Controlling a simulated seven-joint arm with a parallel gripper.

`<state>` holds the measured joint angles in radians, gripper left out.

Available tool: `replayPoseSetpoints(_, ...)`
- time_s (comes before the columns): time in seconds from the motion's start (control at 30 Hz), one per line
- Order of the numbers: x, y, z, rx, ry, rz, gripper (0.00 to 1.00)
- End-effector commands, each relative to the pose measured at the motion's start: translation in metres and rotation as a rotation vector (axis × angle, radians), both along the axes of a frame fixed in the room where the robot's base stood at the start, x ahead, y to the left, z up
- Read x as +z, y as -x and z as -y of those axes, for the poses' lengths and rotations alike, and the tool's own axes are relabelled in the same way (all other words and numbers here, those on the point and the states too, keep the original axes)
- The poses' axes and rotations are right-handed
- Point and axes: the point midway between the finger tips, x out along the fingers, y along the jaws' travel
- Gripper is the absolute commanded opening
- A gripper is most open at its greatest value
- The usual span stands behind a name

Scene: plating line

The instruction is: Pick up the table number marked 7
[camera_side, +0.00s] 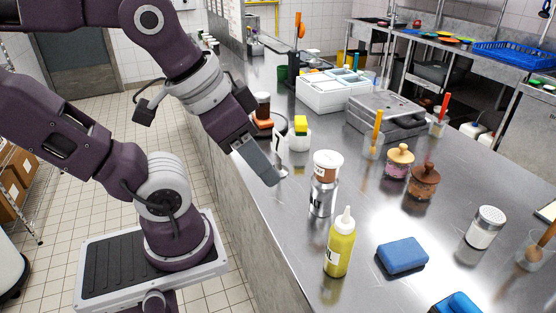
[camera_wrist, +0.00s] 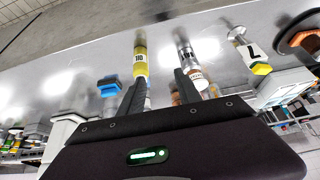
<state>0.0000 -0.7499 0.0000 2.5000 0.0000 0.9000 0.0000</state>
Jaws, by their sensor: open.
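The table number 7 is a small white card (camera_side: 279,143) on a stand near the left edge of the counter, partly hidden behind my gripper in the side view. In the wrist view the card (camera_wrist: 251,50) appears upside down, right of my fingers and apart from them. My gripper (camera_side: 268,172) is tilted down over the counter edge, close to the card in the side view. In the wrist view my gripper (camera_wrist: 160,88) has its two fingers apart with nothing held between them.
A silver canister with a brown and white top (camera_side: 325,185) and a yellow squeeze bottle (camera_side: 340,243) stand near my gripper.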

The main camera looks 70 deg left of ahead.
Motion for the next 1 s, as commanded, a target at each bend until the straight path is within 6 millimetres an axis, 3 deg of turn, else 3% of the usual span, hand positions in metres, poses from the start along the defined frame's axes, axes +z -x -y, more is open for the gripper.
replayPoseSetpoints(0.37, -0.002, -0.002, -0.006, -0.019, -0.034, -0.027, 0.29)
replayPoseSetpoints(0.47, -0.016, -0.013, -0.037, -0.127, -0.209, -0.179, 0.29)
replayPoseSetpoints(0.57, -0.032, -0.033, -0.095, -0.345, -0.495, -0.446, 0.29)
replayPoseSetpoints(0.7, -0.044, -0.075, -0.179, -0.696, -0.867, -0.847, 0.29)
replayPoseSetpoints(0.8, -0.048, -0.109, -0.220, -0.912, -1.060, -1.082, 0.29)
replayPoseSetpoints(0.9, -0.051, -0.135, -0.242, -1.054, -1.181, -1.234, 0.29)
replayPoseSetpoints(1.0, -0.055, -0.148, -0.251, -1.121, -1.235, -1.302, 0.29)
